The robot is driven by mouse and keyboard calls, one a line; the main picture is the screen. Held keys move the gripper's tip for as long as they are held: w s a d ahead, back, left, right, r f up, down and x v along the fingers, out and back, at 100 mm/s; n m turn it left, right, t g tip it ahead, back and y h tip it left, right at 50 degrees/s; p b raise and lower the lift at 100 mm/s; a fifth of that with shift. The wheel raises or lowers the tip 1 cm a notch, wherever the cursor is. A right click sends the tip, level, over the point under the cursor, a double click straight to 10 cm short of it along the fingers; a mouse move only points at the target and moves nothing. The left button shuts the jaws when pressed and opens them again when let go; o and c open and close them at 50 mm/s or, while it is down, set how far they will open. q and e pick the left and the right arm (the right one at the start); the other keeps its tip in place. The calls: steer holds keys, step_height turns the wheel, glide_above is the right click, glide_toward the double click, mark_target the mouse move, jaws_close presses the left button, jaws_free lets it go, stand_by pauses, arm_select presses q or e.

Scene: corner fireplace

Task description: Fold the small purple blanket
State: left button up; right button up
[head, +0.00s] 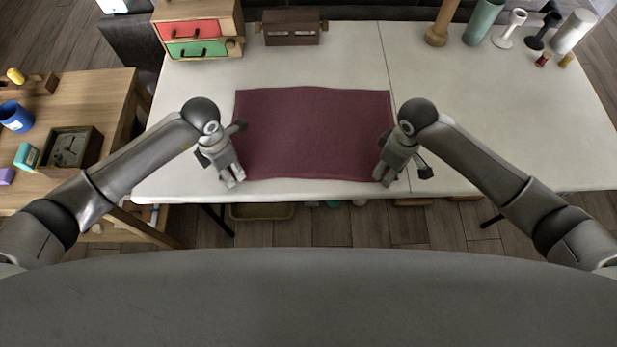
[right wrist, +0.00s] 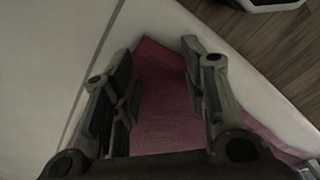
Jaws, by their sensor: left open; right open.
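The purple blanket (head: 313,130) lies flat and spread out on the white table in the head view, roughly a rectangle with its near edge close to the table's front edge. My left gripper (head: 231,182) is open at its near left corner. My right gripper (head: 386,180) is open at its near right corner. In the right wrist view, a corner of the blanket (right wrist: 165,90) shows between the open fingers of my right gripper (right wrist: 160,50). I cannot tell whether the fingers touch the cloth.
The white table (head: 480,120) is clear right of the blanket. A drawer box (head: 196,30) and a brown case (head: 291,27) stand at the back left. A wooden peg (head: 436,36), green cylinder (head: 483,22) and several small items stand at the back right. A wooden side table (head: 92,105) is left.

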arm_select(q)
steer(key=shift+f, duration=0.15)
arm_select(e)
steer(key=shift+f, duration=0.15)
arm_select(q)
steer(key=shift+s+f, duration=0.1)
steer(key=c, duration=0.7)
arm_select(e)
steer(key=shift+s+f, duration=0.1)
steer(key=c, duration=0.7)
arm_select(q)
steer(key=shift+a, duration=0.1)
jaws_close()
arm_select(e)
steer(key=shift+d, duration=0.1)
jaws_close()
arm_select(q)
steer(key=shift+f, duration=0.1)
arm_select(e)
steer(key=shift+f, duration=0.1)
